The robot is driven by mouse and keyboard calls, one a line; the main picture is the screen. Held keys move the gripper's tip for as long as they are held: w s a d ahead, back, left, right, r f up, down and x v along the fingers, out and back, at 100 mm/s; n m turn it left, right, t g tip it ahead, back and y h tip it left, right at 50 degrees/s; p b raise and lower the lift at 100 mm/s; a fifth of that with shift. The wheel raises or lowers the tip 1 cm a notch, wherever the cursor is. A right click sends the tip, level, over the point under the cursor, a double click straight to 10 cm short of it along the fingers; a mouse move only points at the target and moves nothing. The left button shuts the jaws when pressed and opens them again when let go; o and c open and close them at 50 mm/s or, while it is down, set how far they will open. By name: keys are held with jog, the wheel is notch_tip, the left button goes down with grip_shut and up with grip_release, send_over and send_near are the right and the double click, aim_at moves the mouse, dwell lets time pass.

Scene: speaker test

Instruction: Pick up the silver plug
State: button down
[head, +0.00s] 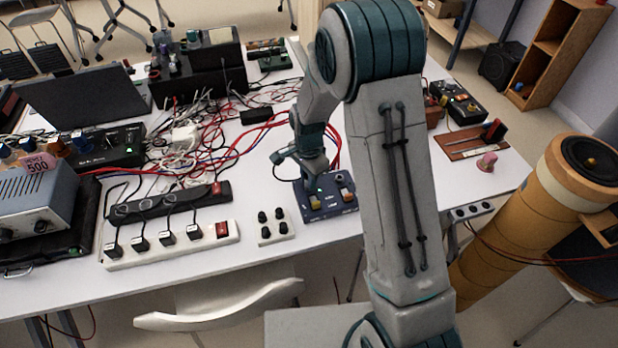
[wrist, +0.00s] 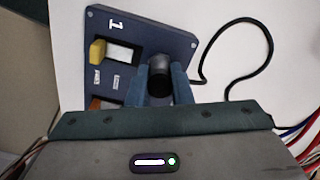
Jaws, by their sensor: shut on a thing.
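The silver plug (wrist: 159,67) shows in the wrist view as a dark grey cylinder at the edge of a blue box (wrist: 182,40). My gripper (wrist: 161,82) is shut on it, with one finger on each side. The plug still appears to be at the box; its lower end is hidden, so I cannot tell whether it is seated. A black cable loops out to the right of the box. In the head view my gripper (head: 314,180) points down over the back of the blue box (head: 328,212), and hides the plug there.
The box also carries a yellow plug or switch (wrist: 98,50) and an orange one, close to my fingers. A power strip (head: 180,247) and a small white socket plate (head: 273,232) lie to the left. Tangled red and white cables lie behind.

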jog(key=shift+w+r, duration=0.1)
jog(key=shift+r, duration=0.45)
jog(key=r, duration=0.2)
jog(key=d+r+b, duration=0.1)
jog(key=shift+s+r, duration=0.35)
jog(key=shift+s, duration=0.05)
jog(key=s+d+r, duration=0.6)
jog(key=d, duration=0.2)
jog(key=shift+s+d+b, duration=0.15)
jog(key=shift+s+b, duration=0.1)
jog(key=shift+b, duration=0.2)
jog(key=shift+r, duration=0.25)
notch_tip(320, 180, up, 4)
jog(key=p, duration=0.3)
jog(key=shift+f, duration=0.2)
jog(key=shift+w, duration=0.15)
